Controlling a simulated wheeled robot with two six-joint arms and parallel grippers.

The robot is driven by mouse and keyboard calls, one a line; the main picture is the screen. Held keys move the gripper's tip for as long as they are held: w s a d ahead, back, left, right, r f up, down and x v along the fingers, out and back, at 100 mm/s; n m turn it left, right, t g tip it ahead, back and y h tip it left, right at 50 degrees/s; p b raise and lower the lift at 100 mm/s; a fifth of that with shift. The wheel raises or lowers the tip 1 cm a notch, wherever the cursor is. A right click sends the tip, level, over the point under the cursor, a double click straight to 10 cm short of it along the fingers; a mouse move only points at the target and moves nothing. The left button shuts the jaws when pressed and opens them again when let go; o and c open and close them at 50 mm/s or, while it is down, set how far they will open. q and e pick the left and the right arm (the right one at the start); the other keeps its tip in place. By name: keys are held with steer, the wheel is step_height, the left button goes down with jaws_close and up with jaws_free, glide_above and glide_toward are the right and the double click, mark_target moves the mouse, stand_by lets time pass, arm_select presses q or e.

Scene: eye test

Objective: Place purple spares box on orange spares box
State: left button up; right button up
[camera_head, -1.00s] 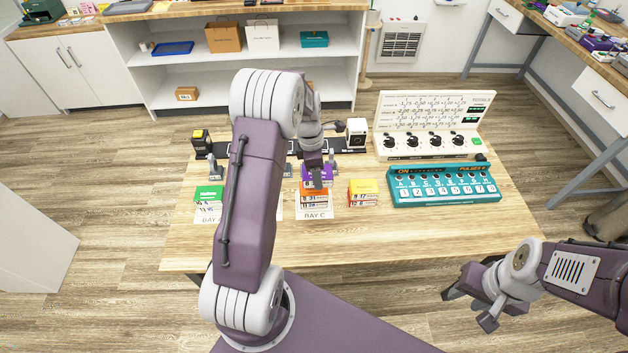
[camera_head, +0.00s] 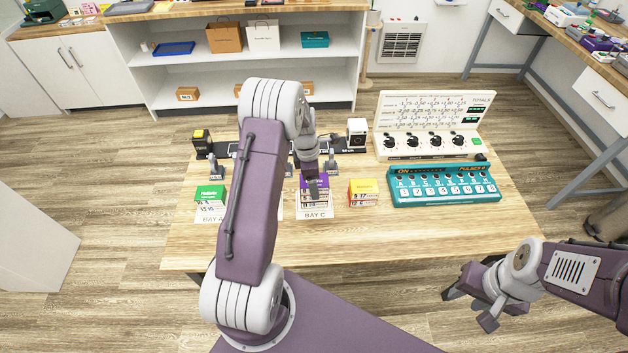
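The purple spares box (camera_head: 317,182) is at the top of the stack at Bay C on the wooden table. It appears to rest on the orange spares box (camera_head: 314,205), whose orange top is covered; the exact contact is too small to tell. My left gripper (camera_head: 312,184) reaches down over the purple box, with one finger in front of it. The other finger is hidden, and the gripper appears shut on the box. My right gripper (camera_head: 469,308) is open and empty, off the table's front right corner.
A green-topped box (camera_head: 209,193) stands at Bay A, left of my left arm. A yellow-topped box (camera_head: 363,187) stands just right of the stack. A teal switch panel (camera_head: 443,184) and a white dial panel (camera_head: 433,125) fill the table's right. The table's front strip is clear.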

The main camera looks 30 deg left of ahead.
arm_select(q)
step_height(320, 180, up, 12)
steer(key=a, duration=0.1)
steer(key=s+d+f+m, duration=0.1)
steer(key=s+d+m, duration=0.5)
steer(key=s+m, duration=0.3)
steer(key=s+d+m+y, duration=0.1)
steer(key=s+d+m, duration=0.5)
steer(key=m, duration=0.9)
steer(key=s, duration=0.3)
steer(key=shift+s+f, duration=0.15)
steer(key=shift+f, duration=0.2)
